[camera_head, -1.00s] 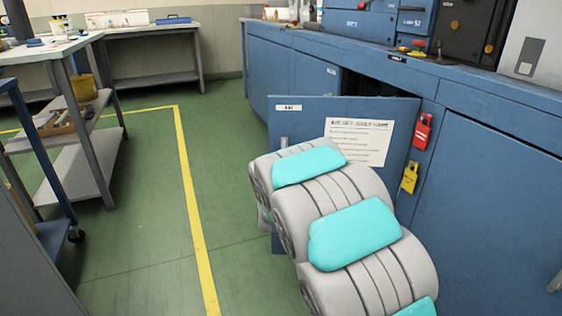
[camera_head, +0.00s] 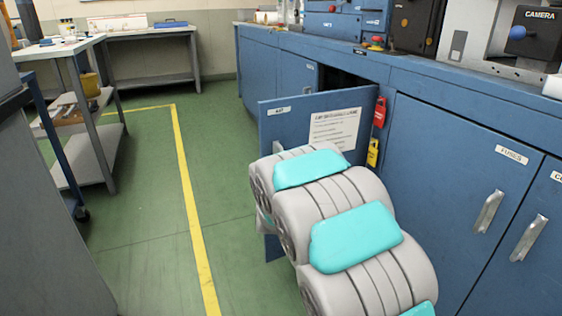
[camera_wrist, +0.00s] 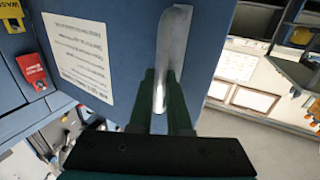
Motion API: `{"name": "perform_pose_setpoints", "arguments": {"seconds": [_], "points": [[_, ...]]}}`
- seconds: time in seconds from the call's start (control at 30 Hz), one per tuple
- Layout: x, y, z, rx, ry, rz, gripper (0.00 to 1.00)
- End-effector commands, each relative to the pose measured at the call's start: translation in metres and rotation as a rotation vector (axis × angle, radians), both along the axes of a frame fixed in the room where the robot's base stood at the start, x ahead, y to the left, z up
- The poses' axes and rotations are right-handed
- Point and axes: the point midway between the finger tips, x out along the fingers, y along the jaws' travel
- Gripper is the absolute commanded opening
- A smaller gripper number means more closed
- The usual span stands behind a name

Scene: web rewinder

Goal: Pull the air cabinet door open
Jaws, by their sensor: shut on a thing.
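The air cabinet door (camera_head: 290,112) is a blue panel with a small "AIR" label and a white printed sheet (camera_head: 335,128). It stands ajar, swung out from the blue cabinet row, with a dark gap behind its top edge. In the wrist view the door (camera_wrist: 120,22) fills the upper middle, with its silver bar handle (camera_wrist: 173,40) upright on it. My gripper (camera_wrist: 162,92) is shut on the handle's lower part, one dark finger on each side. In the head view my grey and teal arm hides the gripper and the door's lower part.
A red tag (camera_head: 380,112) and a yellow tag (camera_head: 373,153) hang beside the door's right edge. The fuses cabinet door (camera_head: 490,165) is closed at right. A workbench with shelves (camera_head: 85,110) stands at left. Green floor with a yellow line (camera_head: 190,190) is clear between.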

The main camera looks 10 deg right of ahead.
Motion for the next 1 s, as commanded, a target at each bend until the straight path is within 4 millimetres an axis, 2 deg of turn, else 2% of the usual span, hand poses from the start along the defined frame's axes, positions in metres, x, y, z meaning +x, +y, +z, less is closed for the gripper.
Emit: {"name": "perform_pose_setpoints", "arguments": {"seconds": [0.27,0.3,0.57,0.87,1.0], "points": [[0.0,0.001,0.001,0.0,-0.002,0.002,0.0],[0.0,0.001,0.001,0.0,-0.002,0.002,0.18],[0.0,0.0,0.001,0.0,-0.001,0.001,0.46],[-0.002,0.001,0.0,0.0,0.0,0.0,0.46],[-0.015,0.003,0.0,-0.001,0.001,0.001,0.46]]}}
